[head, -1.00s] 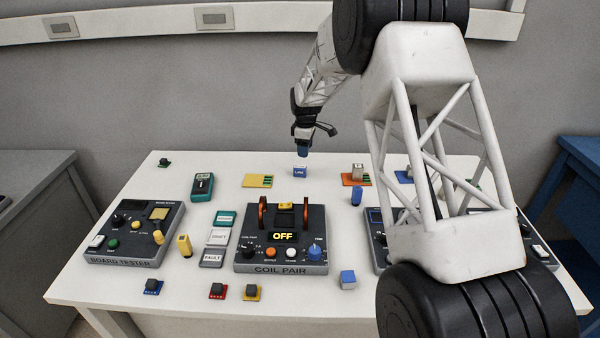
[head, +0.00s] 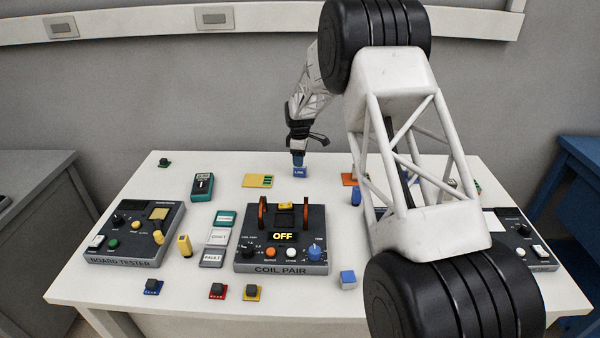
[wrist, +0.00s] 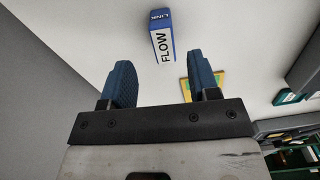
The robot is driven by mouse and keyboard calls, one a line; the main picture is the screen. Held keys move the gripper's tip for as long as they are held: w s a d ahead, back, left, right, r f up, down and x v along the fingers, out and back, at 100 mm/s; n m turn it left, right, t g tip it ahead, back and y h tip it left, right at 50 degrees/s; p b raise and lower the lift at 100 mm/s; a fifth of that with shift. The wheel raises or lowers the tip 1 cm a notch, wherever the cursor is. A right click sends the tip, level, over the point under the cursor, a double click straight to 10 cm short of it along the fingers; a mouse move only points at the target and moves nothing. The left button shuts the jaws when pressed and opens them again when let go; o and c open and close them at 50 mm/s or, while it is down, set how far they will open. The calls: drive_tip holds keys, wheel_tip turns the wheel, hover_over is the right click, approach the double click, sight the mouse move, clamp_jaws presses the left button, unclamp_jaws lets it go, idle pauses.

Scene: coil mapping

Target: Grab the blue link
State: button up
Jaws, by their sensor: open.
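The blue link (head: 299,173) is a small blue and white block marked LINK, standing near the back middle of the table. The link lies roughly in line with the gap. Whether a finger touches it in the head view I cannot tell.
A yellow board (head: 257,181) lies left of the link and an orange board (head: 349,179) lies right. The coil pair box (head: 281,268) with its upright coils stands in front. A blue piece (head: 356,197) stands at front right. My arm hides much of the table's right side.

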sight(300, 176)
drive_tip(key=shift+f, duration=0.45)
drive_tip(key=shift+s+d+f, duration=0.1)
drive_tip(key=shift+s+f, duration=0.05)
drive_tip(key=shift+f, duration=1.15)
drive_tip(key=shift+s+d+f, duration=0.1)
drive_tip(key=shift+f, duration=1.2)
drive_tip(key=shift+a, duration=0.1)
drive_tip(key=c, duration=1)
